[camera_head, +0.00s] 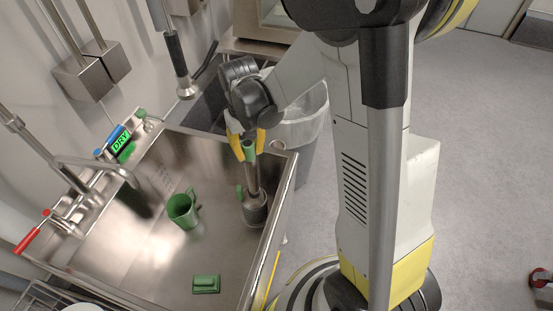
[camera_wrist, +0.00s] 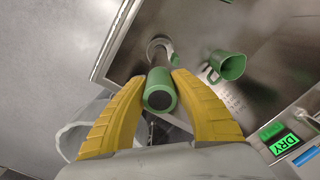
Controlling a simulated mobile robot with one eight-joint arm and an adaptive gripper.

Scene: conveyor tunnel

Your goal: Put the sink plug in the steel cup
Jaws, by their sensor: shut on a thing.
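The sink plug (camera_head: 251,172) is a long upright steel tube with a green top. My gripper (camera_head: 247,145) is shut on its green top, with a yellow finger on each side. In the wrist view the green end of the sink plug (camera_wrist: 160,90) sits between the fingertips (camera_wrist: 160,88). The steel cup (camera_head: 255,211), with a green handle, stands at the right side of the sink worktop. The plug's lower end lines up with the cup's mouth; I cannot tell how deep inside it is. The steel cup (camera_wrist: 158,43) shows partly behind the plug in the wrist view.
A green mug (camera_head: 182,211) stands left of the steel cup on the steel sink worktop (camera_head: 150,262). A green block (camera_head: 206,284) lies near the front. A lined waste bin (camera_head: 301,125) stands beyond the worktop's right edge. Taps line the left wall.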

